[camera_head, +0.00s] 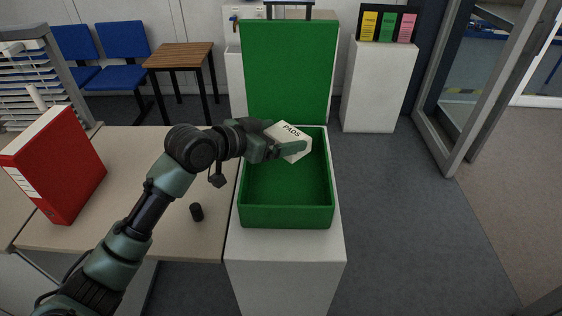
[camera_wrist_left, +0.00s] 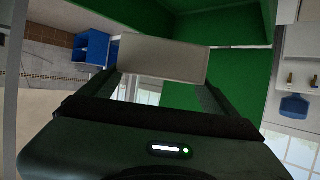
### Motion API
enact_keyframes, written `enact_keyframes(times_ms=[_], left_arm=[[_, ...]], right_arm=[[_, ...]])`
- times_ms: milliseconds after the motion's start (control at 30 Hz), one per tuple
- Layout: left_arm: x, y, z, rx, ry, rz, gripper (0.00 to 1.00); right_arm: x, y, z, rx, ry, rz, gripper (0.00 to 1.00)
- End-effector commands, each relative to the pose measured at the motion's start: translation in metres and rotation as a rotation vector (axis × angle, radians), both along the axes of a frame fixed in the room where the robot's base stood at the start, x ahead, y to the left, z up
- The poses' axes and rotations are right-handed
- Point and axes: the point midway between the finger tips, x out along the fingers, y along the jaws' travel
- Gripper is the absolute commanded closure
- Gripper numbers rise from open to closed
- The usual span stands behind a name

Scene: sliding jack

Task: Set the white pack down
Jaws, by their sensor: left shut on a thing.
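The white pack (camera_head: 288,139), printed "PADS", is held tilted over the back part of the open green case (camera_head: 286,217). My left gripper (camera_head: 285,147) is shut on it. In the left wrist view the pack (camera_wrist_left: 163,58) shows as a pale block between the fingers of the gripper (camera_wrist_left: 160,85), with green walls behind it. The case's lid (camera_head: 288,70) stands upright at the back, and the visible floor of the case is empty. I cannot tell whether the pack touches the case. My right gripper does not show.
The case stands on a white pedestal (camera_head: 286,265). To the left, a beige desk (camera_head: 130,235) holds a red binder (camera_head: 62,165) and a small black cylinder (camera_head: 197,212). Another white pedestal (camera_head: 381,90) with coloured folders stands at the back right. The floor right of the case is clear.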

Motion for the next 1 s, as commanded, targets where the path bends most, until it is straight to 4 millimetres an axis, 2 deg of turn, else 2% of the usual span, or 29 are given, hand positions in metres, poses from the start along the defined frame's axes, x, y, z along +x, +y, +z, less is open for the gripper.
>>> enact_keyframes(times_ms=[100, 367, 600, 1000], left_arm=[[-0.001, 0.000, -0.027, -0.001, 0.006, 0.001, 0.51], [0.000, 0.000, -0.052, -0.003, 0.000, 0.000, 0.51], [0.000, 0.000, -0.086, -0.001, 0.001, 0.000, 0.51], [0.000, 0.000, -0.093, -0.002, -0.002, 0.000, 0.51]], right_arm=[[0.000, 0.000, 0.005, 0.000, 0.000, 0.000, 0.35], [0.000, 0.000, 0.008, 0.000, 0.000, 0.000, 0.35], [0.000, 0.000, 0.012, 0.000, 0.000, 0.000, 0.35], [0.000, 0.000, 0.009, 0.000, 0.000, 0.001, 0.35]])
